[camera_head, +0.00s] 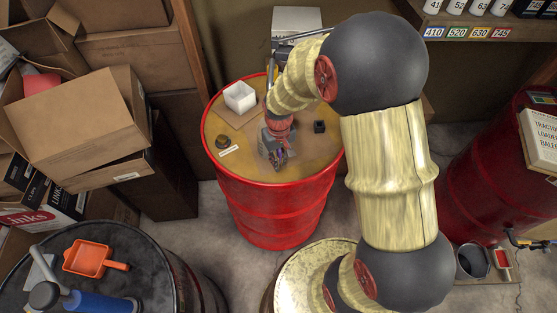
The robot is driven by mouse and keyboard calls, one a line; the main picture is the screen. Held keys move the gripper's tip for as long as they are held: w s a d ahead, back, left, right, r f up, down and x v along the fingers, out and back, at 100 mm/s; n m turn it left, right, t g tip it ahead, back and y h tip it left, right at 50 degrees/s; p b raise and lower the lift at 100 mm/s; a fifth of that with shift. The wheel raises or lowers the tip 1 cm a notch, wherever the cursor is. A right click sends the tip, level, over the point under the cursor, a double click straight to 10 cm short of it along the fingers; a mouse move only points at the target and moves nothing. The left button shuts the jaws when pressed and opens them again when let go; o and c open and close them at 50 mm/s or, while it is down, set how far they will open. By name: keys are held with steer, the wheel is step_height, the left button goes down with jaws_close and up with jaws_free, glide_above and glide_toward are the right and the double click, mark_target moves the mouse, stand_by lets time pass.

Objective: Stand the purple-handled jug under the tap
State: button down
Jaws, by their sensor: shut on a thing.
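The red drum (275,200) in the middle has a tan top, and my gripper (279,158) points down over it. My gripper is shut on what looks like the purple-handled jug. A grey patch of the jug (266,141) shows beside the fingers, with a little purple near their tips. Most of it is hidden, and I cannot tell whether it touches the drum top. The tap (518,243) sticks out from another red drum (487,170) at the far right, apart from my gripper.
A white square pot (239,97), a small brown pot (222,141) and a black block (319,127) stand near my gripper. Below the tap's level, a dark round bowl (472,260) and a red-and-white item (503,260) sit on a board. A dark drum holds an orange scoop (90,258).

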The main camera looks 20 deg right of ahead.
steer(key=c, duration=1.8)
jaws_free()
steer(key=shift+r, duration=0.1)
step_height(320, 180, up, 12)
steer(key=shift+f, duration=0.1)
steer(key=shift+s+f, duration=0.2)
steer(key=shift+s, duration=0.1)
steer(key=s+a+r+t, duration=0.3)
steer(key=s+r+t, duration=0.2)
steer(key=s+r, duration=1.2)
steer(key=shift+r+m+t, duration=0.2)
steer(key=shift+m+t, duration=0.1)
